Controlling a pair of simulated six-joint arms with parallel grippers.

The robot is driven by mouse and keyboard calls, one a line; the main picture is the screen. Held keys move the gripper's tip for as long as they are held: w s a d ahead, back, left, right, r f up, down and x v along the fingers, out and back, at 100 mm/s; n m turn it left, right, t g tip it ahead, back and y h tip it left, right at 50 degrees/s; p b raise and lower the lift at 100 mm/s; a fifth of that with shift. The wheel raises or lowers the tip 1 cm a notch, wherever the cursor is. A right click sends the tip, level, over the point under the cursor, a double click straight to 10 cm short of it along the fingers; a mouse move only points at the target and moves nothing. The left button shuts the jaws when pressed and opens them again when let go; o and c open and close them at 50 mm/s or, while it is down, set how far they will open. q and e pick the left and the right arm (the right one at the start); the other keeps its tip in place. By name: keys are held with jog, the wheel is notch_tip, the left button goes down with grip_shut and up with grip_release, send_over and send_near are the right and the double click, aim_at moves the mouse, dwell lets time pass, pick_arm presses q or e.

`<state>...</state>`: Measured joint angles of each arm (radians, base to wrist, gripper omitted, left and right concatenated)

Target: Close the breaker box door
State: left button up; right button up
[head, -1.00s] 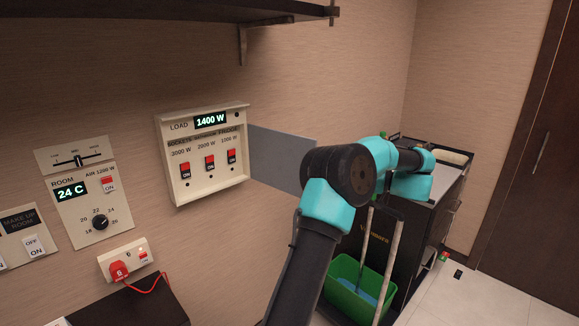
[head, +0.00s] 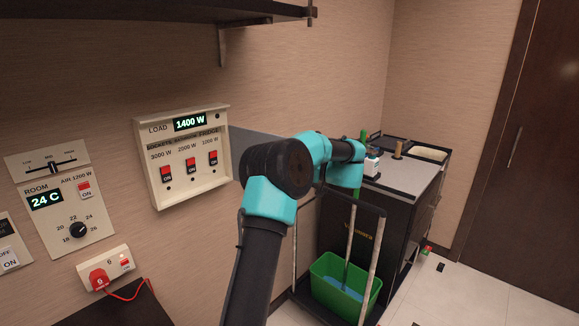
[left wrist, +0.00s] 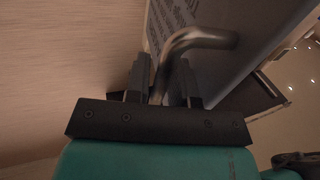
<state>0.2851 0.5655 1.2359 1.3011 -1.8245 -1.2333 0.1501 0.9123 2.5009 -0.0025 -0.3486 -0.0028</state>
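The breaker box (head: 183,158) is a cream wall box with a 1400 W display and three red switches; its front is uncovered. Its grey door (head: 252,145) stands open at the box's right side, partly hidden behind my arm. In the left wrist view the door's panel (left wrist: 225,75) fills the upper right, with a bent metal handle (left wrist: 200,38) on it. My left gripper (left wrist: 165,75) has its fingers apart on either side of the handle's lower part; contact is unclear. In the head view the left gripper's fingers are hidden. My right gripper is not in view.
A thermostat panel (head: 58,200) and a socket with a red plug (head: 99,279) are left of the box. A shelf (head: 150,12) overhangs above. A dark cart (head: 395,215) with a green bucket (head: 335,290) stands to the right.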

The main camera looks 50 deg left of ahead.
pick_arm(q)
jog(key=shift+s+a, duration=0.2)
jog(key=shift+a, duration=0.2)
jog(key=shift+c, duration=0.2)
grip_shut()
